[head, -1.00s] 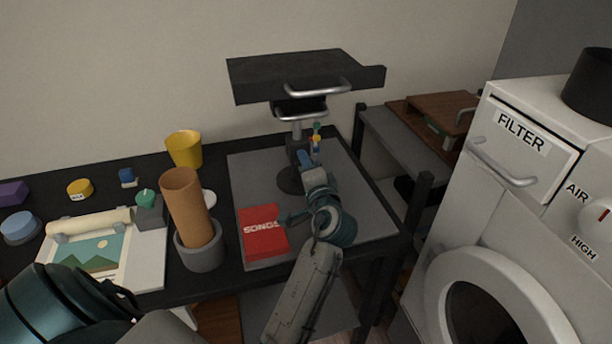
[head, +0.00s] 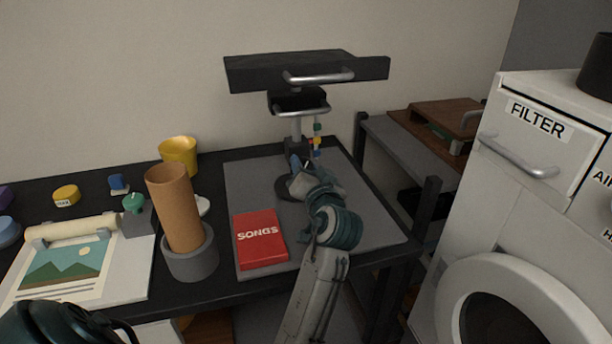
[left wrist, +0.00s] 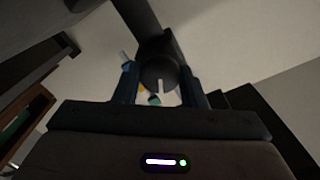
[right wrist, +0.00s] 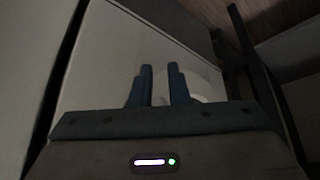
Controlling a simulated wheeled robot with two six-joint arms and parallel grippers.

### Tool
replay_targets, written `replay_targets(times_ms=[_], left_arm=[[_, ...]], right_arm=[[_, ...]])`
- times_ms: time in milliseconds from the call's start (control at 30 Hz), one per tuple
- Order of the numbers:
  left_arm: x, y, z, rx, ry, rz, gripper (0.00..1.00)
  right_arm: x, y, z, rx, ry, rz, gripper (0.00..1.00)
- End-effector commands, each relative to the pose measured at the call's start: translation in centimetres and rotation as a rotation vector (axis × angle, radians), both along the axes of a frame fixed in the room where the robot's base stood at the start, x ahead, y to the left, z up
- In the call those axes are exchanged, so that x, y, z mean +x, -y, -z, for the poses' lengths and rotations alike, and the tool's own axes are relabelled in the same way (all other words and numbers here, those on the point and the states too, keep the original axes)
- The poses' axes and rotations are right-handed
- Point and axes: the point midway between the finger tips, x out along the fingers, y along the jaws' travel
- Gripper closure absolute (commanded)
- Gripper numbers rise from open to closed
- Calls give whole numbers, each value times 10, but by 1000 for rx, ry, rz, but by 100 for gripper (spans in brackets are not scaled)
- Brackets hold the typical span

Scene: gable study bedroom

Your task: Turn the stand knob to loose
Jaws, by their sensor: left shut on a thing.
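The stand (head: 296,131) has a pale post, a dark collar and a round dark base, and stands on the grey mat (head: 350,214). A wide black top (head: 262,76) with a silver handle sits on it. In the left wrist view, the stand knob (left wrist: 158,72) is a round dark disc with a pale line pointing down in the picture. My left gripper (head: 296,163) has one blue finger on each side of the knob and is shut on it. The head view hides the knob. My right gripper (right wrist: 160,85) is empty, its fingers a narrow gap apart.
A red SONGS book (head: 260,239) lies in front of the stand. A brown tube in a grey holder (head: 191,256) and a yellow cup (head: 178,153) stand left. Small coloured beads (head: 317,135) hang beside the post. A white FILTER machine (head: 535,165) stands right.

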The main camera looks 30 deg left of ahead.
Motion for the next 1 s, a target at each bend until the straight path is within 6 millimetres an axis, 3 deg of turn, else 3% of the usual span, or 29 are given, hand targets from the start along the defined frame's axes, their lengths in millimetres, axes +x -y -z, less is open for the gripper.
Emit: replay_targets(times_ms=[233, 867, 900, 1000], left_arm=[[0, 0, -3, -66, 91, 0, 85], [0, 0, -3, -96, 123, 1, 85], [0, 0, -3, -96, 123, 1, 57], [0, 0, -3, -97, 121, 0, 41]], right_arm=[[7, -9, 11, 47, 87, 0, 85], [10, -12, 12, 68, 123, 2, 85], [10, -12, 12, 68, 123, 2, 85], [10, -12, 13, 68, 123, 2, 85]])
